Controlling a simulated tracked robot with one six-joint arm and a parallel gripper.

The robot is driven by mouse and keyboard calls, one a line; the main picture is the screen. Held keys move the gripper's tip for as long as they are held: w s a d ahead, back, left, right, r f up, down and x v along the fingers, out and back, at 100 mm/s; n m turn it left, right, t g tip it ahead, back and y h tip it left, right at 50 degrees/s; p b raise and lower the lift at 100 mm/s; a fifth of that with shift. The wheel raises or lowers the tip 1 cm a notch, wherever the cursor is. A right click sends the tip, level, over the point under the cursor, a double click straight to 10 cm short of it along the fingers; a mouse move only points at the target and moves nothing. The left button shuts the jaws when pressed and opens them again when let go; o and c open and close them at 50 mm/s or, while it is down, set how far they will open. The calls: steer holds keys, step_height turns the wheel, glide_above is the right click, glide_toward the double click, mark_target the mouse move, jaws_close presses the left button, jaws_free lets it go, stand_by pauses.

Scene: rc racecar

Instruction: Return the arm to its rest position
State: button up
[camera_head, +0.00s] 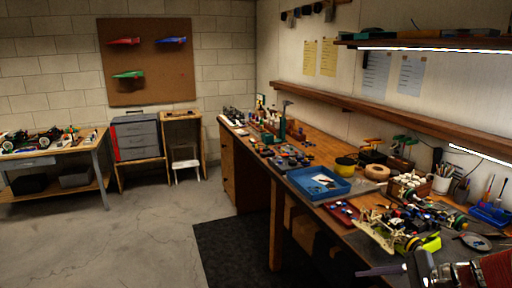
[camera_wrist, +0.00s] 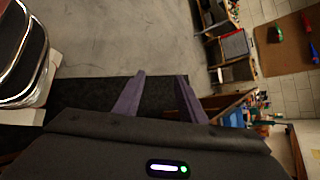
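My gripper (camera_wrist: 161,75) shows in the wrist view as two purple fingers spread apart, with only the dark mat and grey floor behind the gap. It is open and empty. In the head view, a purple finger of my gripper (camera_head: 382,270) and part of my arm show at the bottom right corner, by the near end of the workbench. The rest of my arm is cut off by the frame edge.
The long workbench (camera_head: 262,160) runs along the right wall, crowded with a blue tray (camera_head: 318,182), tools and car parts. A shelf (camera_head: 400,113) hangs above it. A side table (camera_head: 40,160) and grey drawers (camera_head: 136,138) stand at the back. The floor (camera_head: 130,235) at left is clear.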

steer(key=s+a+r+n+h, duration=0.2)
steer(key=s+a+n+h, duration=0.2)
steer(key=s+a+n, duration=0.2)
steer(key=s+a+r+n+h, duration=0.2)
steer(key=s+a+n+h, duration=0.3)
steer(key=s+a+n, duration=0.2)
steer(key=shift+s+r+n+g, duration=0.25)
steer(key=shift+n+g, duration=0.15)
steer(key=shift+n, duration=0.8)
